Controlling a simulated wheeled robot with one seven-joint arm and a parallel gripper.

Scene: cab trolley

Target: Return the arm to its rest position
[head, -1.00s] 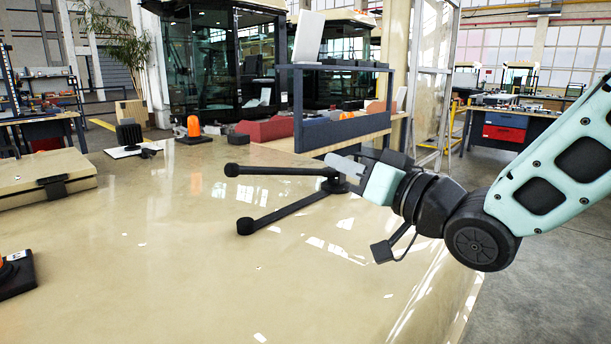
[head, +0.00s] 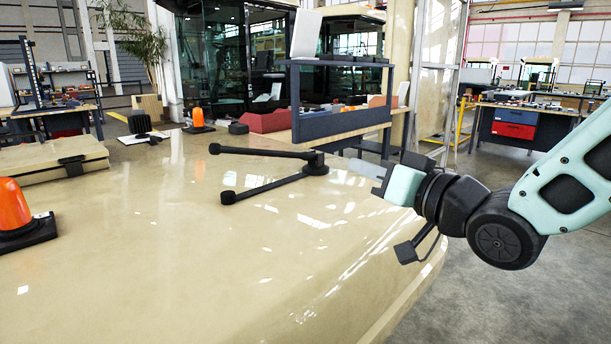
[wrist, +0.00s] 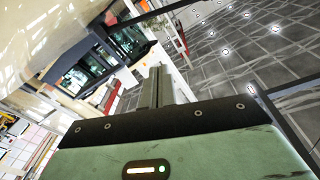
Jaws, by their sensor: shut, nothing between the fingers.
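The arm reaches in from the right edge of the picture, bent at a dark round joint.
A black V-shaped two-armed part (head: 265,170) lies on the beige surface (head: 150,270), left of my gripper. Orange beacons (head: 12,207) (head: 197,117) stand on it. A beige case (head: 50,160) is at left. A dark blue rack (head: 345,122) stands behind. Grey floor (head: 520,300) at right is clear.

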